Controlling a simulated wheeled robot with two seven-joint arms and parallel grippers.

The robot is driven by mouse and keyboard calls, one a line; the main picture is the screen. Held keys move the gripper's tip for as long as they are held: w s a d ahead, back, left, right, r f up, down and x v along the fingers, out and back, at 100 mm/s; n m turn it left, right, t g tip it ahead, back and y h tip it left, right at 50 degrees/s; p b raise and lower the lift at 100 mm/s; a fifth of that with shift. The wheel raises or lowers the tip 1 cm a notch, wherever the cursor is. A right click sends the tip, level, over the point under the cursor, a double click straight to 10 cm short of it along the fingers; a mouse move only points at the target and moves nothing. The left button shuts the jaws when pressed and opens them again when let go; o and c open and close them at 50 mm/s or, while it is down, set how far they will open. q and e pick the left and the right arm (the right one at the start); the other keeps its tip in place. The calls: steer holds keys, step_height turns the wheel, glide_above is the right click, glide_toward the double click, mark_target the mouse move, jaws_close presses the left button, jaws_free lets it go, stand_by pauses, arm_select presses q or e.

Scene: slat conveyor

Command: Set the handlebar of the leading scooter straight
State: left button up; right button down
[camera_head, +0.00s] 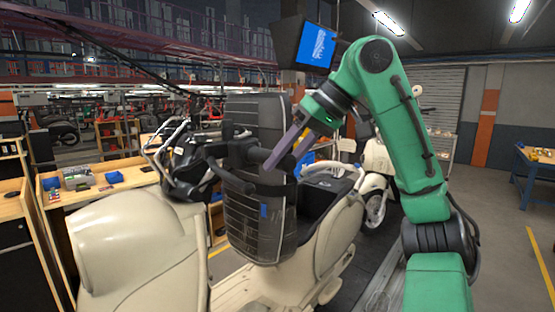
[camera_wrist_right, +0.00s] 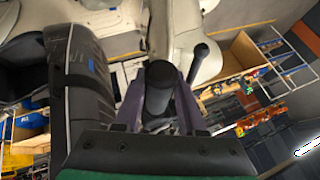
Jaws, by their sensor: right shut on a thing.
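The leading scooter (camera_head: 140,245) is cream and fills the lower left of the head view, its cream body also showing in the right wrist view (camera_wrist_right: 183,30). Its dark handlebar (camera_head: 186,170) stands above the front body, with a black grip (camera_head: 252,155) reaching right. My right gripper (camera_head: 285,150), with purple fingers, is shut on this grip. In the right wrist view the black grip (camera_wrist_right: 159,88) lies between the two fingers, and a thin black lever with a knob (camera_wrist_right: 200,52) stands beside it. The handlebar's exact angle is hard to tell. My left gripper is not in view.
A tall dark curved panel with a blue mark (camera_head: 262,235) stands close beside the grip, partly behind my fingers. Another cream scooter (camera_head: 376,165) stands farther back. A wooden workbench (camera_head: 100,190) is at left, a blue table (camera_head: 535,170) at far right. Floor at right is clear.

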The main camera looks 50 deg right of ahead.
steer(key=shift+s+d+f+n, duration=0.1)
steer(key=shift+d+f+n, duration=0.2)
steer(key=shift+d+f, duration=0.45)
steer(key=shift+d+r, duration=0.1)
steer(key=shift+r, duration=0.1)
steer(key=shift+c, duration=2.4)
jaws_free()
steer(key=shift+o, duration=0.3)
steer(key=shift+w+d, duration=0.2)
steer(key=shift+w, duration=0.1)
